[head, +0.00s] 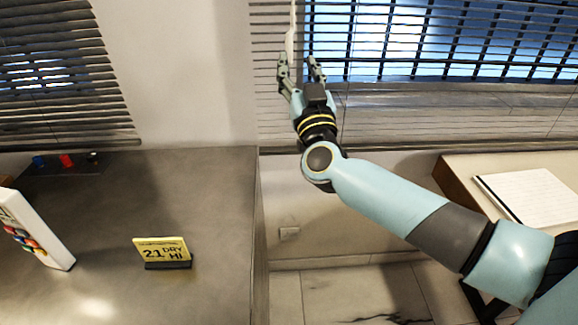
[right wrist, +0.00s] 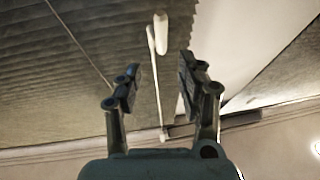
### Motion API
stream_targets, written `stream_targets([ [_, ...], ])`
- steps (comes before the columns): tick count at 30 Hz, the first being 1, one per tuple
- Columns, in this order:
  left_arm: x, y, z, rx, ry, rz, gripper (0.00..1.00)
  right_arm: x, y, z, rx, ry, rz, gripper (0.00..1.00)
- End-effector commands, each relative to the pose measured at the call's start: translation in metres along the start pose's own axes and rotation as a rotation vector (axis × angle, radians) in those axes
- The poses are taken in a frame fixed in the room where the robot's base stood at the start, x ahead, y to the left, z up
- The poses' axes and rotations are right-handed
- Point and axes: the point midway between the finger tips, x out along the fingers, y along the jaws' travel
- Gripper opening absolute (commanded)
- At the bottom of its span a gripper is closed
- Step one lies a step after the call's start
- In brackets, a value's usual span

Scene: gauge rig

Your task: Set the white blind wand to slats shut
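The white blind wand (head: 291,42) hangs at the left side of the right-hand window blind (head: 420,50). Its lower part comes down to the fingers of my right gripper (head: 299,64), near the left finger. In the right wrist view the wand (right wrist: 154,55) shows between the two spread fingers of my right gripper (right wrist: 158,78), with a visible gap to each. The blind's slats stand apart in the head view, with blue showing between them. The wand's upper end is outside the head view. My left gripper is not in view.
Another blind (head: 55,75) hangs at the left. A grey counter (head: 110,215) holds a yellow sign (head: 162,250), a white panel with coloured parts (head: 35,230) and small coloured items at the back. A notebook (head: 525,198) lies on a desk at right.

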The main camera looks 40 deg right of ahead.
Motion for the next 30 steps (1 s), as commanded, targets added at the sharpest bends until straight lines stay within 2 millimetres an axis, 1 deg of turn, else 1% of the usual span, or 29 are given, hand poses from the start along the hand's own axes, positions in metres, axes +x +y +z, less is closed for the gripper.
stream_targets([
  [1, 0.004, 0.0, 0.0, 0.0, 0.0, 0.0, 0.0, -0.013, 0.0, 0.003, 0.002, -0.003, 0.0, 0.39],
  [3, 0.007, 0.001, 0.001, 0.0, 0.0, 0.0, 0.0, -0.025, -0.001, 0.006, -0.002, -0.007, -0.006, 0.39],
  [5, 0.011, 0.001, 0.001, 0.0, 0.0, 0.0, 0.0, -0.029, -0.004, 0.02, -0.012, -0.025, -0.026, 0.39],
  [17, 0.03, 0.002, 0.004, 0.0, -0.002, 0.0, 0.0, -0.066, -0.018, 0.099, -0.054, -0.149, -0.148, 0.39],
  [24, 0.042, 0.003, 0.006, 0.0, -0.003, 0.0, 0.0, -0.092, -0.024, 0.144, -0.075, -0.232, -0.212, 0.39],
  [30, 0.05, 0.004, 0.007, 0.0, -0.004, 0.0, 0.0, -0.115, -0.027, 0.18, -0.092, -0.301, -0.26, 0.39],
])
